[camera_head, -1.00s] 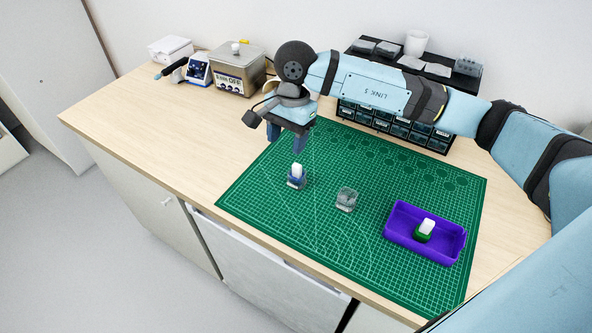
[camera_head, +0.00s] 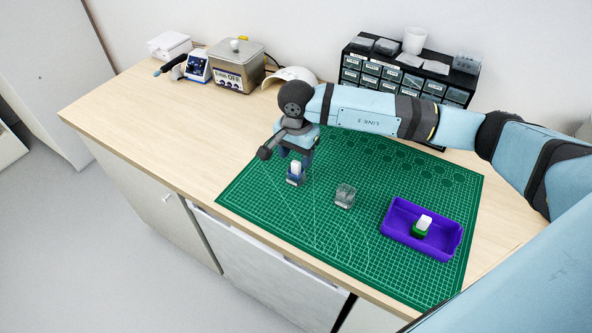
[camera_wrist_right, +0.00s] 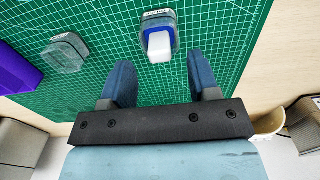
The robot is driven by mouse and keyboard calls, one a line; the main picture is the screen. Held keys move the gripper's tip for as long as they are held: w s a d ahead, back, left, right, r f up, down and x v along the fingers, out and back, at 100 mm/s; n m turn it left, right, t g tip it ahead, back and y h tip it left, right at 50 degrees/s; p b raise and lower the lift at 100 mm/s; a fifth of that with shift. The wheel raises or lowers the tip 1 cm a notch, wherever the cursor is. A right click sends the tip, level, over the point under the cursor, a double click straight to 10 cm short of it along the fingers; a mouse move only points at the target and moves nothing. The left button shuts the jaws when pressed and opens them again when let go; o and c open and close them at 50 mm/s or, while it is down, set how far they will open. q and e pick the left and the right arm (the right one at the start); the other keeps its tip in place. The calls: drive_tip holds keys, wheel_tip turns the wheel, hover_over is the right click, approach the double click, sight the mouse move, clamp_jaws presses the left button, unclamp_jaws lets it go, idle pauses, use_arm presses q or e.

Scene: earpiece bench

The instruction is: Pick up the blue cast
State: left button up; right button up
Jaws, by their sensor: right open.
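The blue cast (camera_head: 296,171) is a white block with a blue base, upright in a small clear holder on the green mat. In the right wrist view the blue cast (camera_wrist_right: 160,44) shows its white top and blue rim in the clear box, just beyond my fingertips. My right gripper (camera_head: 300,155) is close behind and above it in the head view. In the wrist view my right gripper (camera_wrist_right: 160,75) has its two fingers apart, with nothing between them. My left gripper is not in view.
An empty clear box (camera_head: 345,196) stands right of the cast. The green mat (camera_head: 300,225) is bare in front. A drawer rack (camera_head: 455,95) stands at the back.

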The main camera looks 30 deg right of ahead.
wheel_tip(320, 180, down, 3)
drive_tip(key=shift+f, duration=0.2)
drive_tip(key=c, duration=1)
drive_tip(key=shift+r, duration=0.15)
wheel_tip(320, 180, up, 19)
drive_tip(key=b, duration=0.2)
wheel_tip(320, 180, up, 7)
drive_tip(key=p, duration=0.2)
hover_over(296, 162)
drive_tip(key=shift+r, duration=0.15)
idle(0.7)
